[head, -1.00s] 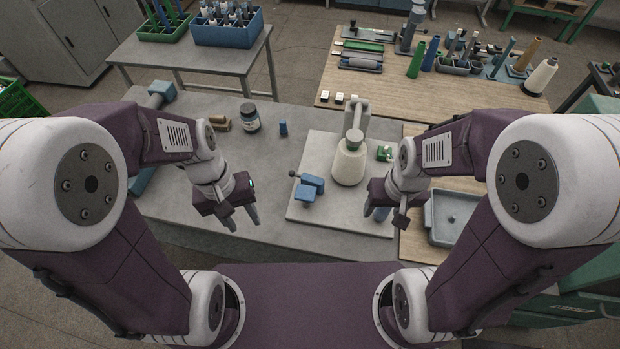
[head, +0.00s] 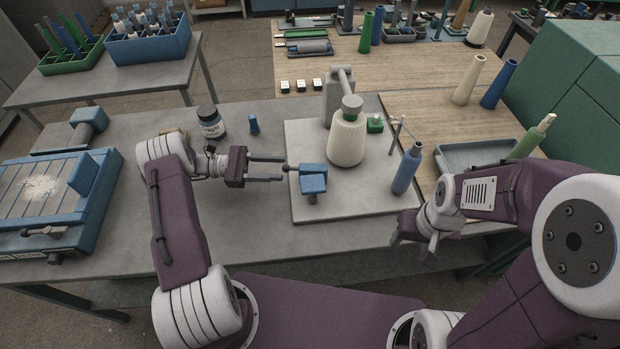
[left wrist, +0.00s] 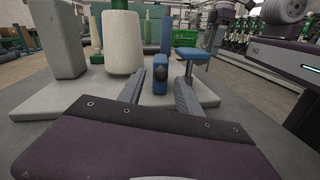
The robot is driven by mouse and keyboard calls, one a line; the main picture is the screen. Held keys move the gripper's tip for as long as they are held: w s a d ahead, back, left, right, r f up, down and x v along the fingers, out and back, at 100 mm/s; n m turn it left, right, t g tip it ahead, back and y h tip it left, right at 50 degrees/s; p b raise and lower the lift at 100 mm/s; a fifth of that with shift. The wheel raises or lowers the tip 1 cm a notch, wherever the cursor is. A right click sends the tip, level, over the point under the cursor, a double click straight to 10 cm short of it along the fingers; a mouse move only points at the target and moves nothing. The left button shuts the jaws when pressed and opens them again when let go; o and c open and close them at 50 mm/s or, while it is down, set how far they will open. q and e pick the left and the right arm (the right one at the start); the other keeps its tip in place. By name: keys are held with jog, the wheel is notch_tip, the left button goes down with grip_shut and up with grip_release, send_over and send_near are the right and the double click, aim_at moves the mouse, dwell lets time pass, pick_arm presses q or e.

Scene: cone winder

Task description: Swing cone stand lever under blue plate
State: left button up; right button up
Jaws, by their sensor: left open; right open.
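The cone stand is a pale slab (head: 370,205) carrying a white yarn cone (head: 346,142) under a grey arm. Near its left edge is a blue block with a plate-like top (head: 314,184). A short lever with a dark knob (head: 287,167) sticks out from it to the left. My left gripper (head: 283,169) is open, pointing right, its fingertips on either side of the knob. In the left wrist view the dark knob (left wrist: 160,72) shows between the fingers, apart from both, with a blue plate (left wrist: 192,53) to its right. My right gripper (head: 413,243) is open and empty at the slab's front right.
A labelled jar (head: 210,122) and a small blue piece (head: 253,124) stand behind my left arm. A blue-framed unit (head: 100,185) fills the left. The table front is clear.

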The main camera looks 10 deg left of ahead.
aim_at(306, 169)
pick_arm(q)
jog(key=shift+d+r, duration=0.15)
jog(key=shift+d, duration=0.35)
jog(key=d, duration=0.2)
jog(key=d+p, duration=0.1)
jog(key=d, duration=0.2)
jog(key=d+p, duration=0.1)
jog(key=d, duration=0.1)
jog(key=shift+w+d, duration=0.25)
jog(key=shift+w, duration=0.15)
jog(key=shift+d, duration=0.2)
grip_shut()
dwell(0.4)
